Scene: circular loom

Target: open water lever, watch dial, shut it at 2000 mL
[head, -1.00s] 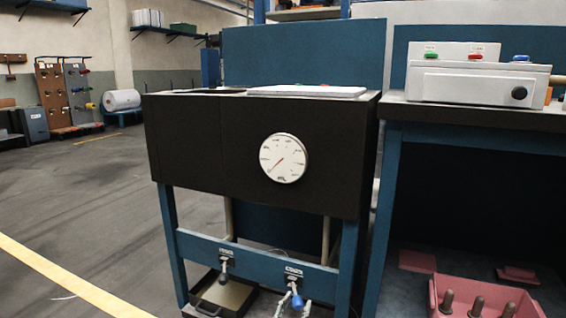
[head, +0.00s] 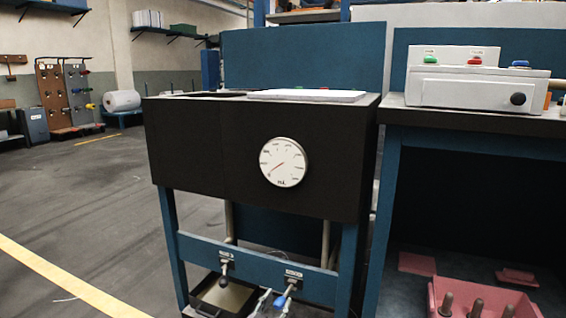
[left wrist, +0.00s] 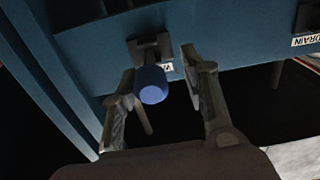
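The water lever has a blue knob (head: 280,300) and sits low on the blue crossbar in the head view. It leans down and to the left from its pivot. My left gripper (head: 273,304) is at the bottom of the head view, around this knob. In the left wrist view, its two open fingers (left wrist: 158,64) stand on either side of the blue knob (left wrist: 152,86), with a visible gap on the right. The round white dial (head: 283,162) on the dark tank front has a red needle pointing to the lower left. Its numbers are too small to read. My right gripper is not in view.
A black-knobbed lever (head: 224,268) hangs left of the water lever, above a dark tray (head: 205,308). Its DRAIN label (left wrist: 307,40) shows in the left wrist view. A bench with a white control box (head: 455,87) stands right; a pink crate (head: 433,300) sits below.

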